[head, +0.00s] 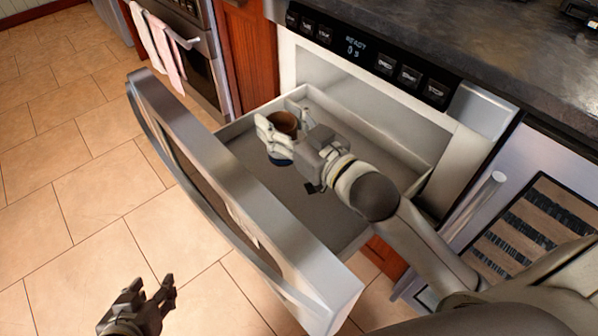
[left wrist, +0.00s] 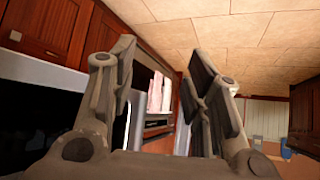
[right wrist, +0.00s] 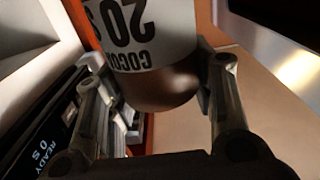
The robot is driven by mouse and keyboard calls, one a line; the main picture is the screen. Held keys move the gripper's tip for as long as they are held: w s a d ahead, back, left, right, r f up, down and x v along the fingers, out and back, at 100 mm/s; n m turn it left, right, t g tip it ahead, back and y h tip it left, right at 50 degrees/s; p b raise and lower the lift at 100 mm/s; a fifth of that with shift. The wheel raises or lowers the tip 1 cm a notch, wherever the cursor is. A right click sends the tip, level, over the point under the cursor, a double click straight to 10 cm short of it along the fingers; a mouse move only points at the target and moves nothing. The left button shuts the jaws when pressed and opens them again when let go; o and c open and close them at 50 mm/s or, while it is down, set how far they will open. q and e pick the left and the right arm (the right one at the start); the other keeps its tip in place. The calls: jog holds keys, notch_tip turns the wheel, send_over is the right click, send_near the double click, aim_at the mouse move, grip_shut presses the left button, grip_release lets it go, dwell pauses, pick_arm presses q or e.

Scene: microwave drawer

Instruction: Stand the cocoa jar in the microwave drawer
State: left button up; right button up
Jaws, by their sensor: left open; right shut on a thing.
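The cocoa jar (head: 285,122) has a brown top and shows some dark blue lower down. It looks roughly upright inside the open microwave drawer (head: 352,151), towards its far left part. My right gripper (head: 272,137) is shut around the jar. In the right wrist view, the jar's white label (right wrist: 155,35) with "COCOA" and "20" shows between the fingers. I cannot tell whether the jar's base touches the drawer floor. My left gripper (head: 153,291) is open and empty, low over the tiled floor outside the drawer front.
The drawer's thick front panel (head: 215,175) stands out to the left. The control panel (head: 365,55) and dark counter (head: 480,45) are above the drawer's back. My right arm crosses the drawer's right part. An oven with towels (head: 163,50) is further left. The drawer floor looks otherwise clear.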

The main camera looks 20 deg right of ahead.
aim_at(283, 159)
notch_tip(283, 159, down, 3)
jog(key=shift+f+b, duration=0.15)
jog(key=shift+b, duration=0.5)
notch_tip(283, 159, down, 3)
jog(key=shift+r+b, duration=0.2)
jog(key=shift+b, duration=0.4)
jog(key=shift+f, duration=0.3)
notch_tip(283, 159, down, 3)
jog(key=shift+f+b, duration=0.1)
jog(key=shift+b, duration=0.75)
pick_arm(q)
jog(key=w+d+r+t+h, duration=0.1)
jog(key=w+d+r+t, duration=0.1)
jog(key=r+t, duration=0.4)
jog(key=w+d+r+t+h, duration=0.2)
jog(key=w+r+t, duration=0.2)
jog(key=r, duration=0.8)
jog(key=shift+w+d+m+t+h, duration=0.15)
jog(key=shift+w+m+t+h, duration=0.15)
jog(key=shift+t, duration=0.7)
pick_arm(e)
jog(key=shift+f, duration=0.2)
jog(key=o, duration=1.5)
jog(key=shift+c, duration=0.2)
pick_arm(q)
jog(key=shift+s+r, duration=0.1)
